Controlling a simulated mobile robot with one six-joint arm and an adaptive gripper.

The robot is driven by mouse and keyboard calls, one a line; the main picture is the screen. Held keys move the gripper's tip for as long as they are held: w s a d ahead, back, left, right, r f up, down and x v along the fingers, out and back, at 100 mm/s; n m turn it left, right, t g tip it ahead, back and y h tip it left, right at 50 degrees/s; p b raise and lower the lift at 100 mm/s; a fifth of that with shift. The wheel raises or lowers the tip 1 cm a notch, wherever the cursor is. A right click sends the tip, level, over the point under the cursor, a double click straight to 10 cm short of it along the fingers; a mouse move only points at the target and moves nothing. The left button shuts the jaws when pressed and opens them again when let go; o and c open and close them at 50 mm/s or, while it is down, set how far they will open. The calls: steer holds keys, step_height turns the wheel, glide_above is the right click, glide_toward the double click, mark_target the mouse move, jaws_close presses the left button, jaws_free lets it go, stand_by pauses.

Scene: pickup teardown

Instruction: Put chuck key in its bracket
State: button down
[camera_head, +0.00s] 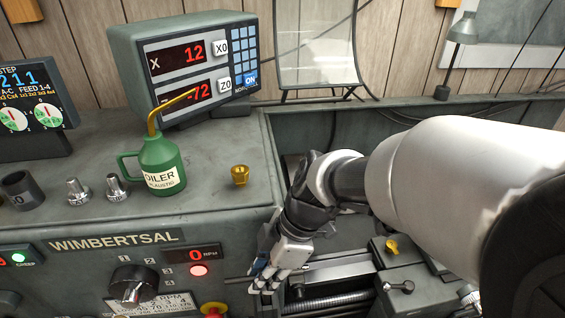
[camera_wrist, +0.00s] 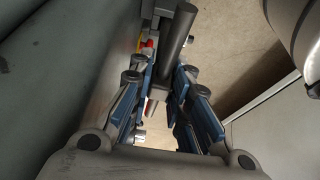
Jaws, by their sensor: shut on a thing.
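My gripper (camera_head: 264,284) is low at the front right corner of the lathe headstock, beside the control panel. In the wrist view its blue-padded fingers (camera_wrist: 164,85) are shut on a dark grey cylindrical bar (camera_wrist: 178,38), which looks like the chuck key. The bar sticks out beyond the fingers. In the head view a thin dark rod (camera_head: 237,280) shows just left of the fingertips; the rest of the key is hidden by my gripper. I cannot make out the bracket for certain. A small brass cup (camera_head: 239,175) stands on the headstock top.
A green oiler (camera_head: 160,165), metal fittings and a digital readout (camera_head: 185,65) stand on the headstock. The panel has a knob (camera_head: 133,285) and a red button (camera_head: 213,309) near my gripper. Another brass piece (camera_head: 391,247) sits on the carriage at right, near a small lever (camera_head: 400,287).

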steer(key=c, duration=1.4)
jaws_free()
steer(key=shift+r, duration=0.1)
steer(key=v, duration=1.2)
steer(key=s+d+f+m+t+h, duration=0.1)
steer(key=s+d+m+t, duration=0.1)
steer(key=d+m, duration=0.3)
steer(key=s+d+f+m+t+h+b, duration=0.1)
steer(key=s+d+m, duration=0.3)
steer(key=m, duration=0.4)
steer(key=s+d+f+m+t+h+b, duration=0.1)
steer(key=s+d+f+m+t+h, duration=0.1)
steer(key=s+d+m, duration=0.2)
steer(key=shift+d+f+m+t, duration=0.15)
steer(key=shift+d+f+m, duration=0.05)
steer(key=shift+d+m, duration=0.5)
steer(key=shift+d+f+m+t, duration=0.15)
steer(key=shift+d+f+m, duration=0.05)
steer(key=shift+d+m, duration=0.45)
steer(key=shift+s+d+f+m, duration=0.15)
steer(key=shift+m, duration=0.3)
steer(key=shift+c, duration=0.6)
